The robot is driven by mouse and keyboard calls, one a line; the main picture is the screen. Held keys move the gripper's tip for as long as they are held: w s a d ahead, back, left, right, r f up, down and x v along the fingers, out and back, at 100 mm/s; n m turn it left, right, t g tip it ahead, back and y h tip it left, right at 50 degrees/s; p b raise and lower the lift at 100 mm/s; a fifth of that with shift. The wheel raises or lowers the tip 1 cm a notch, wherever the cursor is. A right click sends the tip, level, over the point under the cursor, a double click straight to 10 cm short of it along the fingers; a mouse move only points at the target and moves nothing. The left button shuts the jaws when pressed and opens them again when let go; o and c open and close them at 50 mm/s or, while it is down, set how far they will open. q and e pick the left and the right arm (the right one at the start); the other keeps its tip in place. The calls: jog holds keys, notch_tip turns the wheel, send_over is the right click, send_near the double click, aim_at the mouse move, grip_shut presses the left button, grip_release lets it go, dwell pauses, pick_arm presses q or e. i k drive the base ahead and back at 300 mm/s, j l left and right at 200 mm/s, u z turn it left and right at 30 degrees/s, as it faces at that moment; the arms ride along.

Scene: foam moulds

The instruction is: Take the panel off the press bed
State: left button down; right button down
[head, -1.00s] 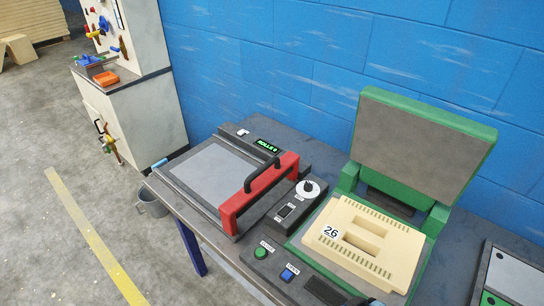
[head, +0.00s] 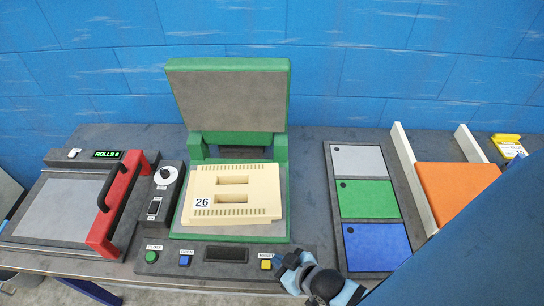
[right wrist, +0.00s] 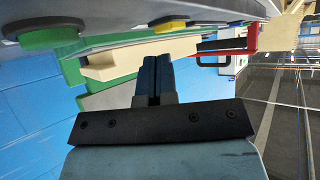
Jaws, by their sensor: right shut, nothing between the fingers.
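The cream panel (head: 235,193), marked 26 and with two slots, lies flat on the bed of the green press (head: 283,200). The press lid (head: 228,95) stands open behind it. My right gripper (head: 284,262) is shut and empty, low at the front of the press beside the yellow button (head: 265,264). I cannot tell whether it touches the button. In the right wrist view the shut fingers (right wrist: 152,78) point toward the cream panel (right wrist: 112,62), apart from it. My left gripper is not in view.
Left of the press is a roller unit with a red bar (head: 118,205). Right of it are a tray with grey, green and blue plates (head: 370,198) and an orange board (head: 455,188) beside white rails (head: 415,178). Green (head: 151,256) and blue (head: 185,260) buttons line the press front.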

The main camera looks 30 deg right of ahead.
aim_at(262, 193)
jog(key=z, duration=0.7)
jog(key=i+j, duration=0.1)
jog(key=j, duration=0.35)
jog(key=i+j, duration=0.1)
jog(key=j, duration=0.3)
jog(key=i+j, duration=0.1)
jog(key=j, duration=0.35)
jog(key=i+j, duration=0.1)
jog(key=j, duration=0.35)
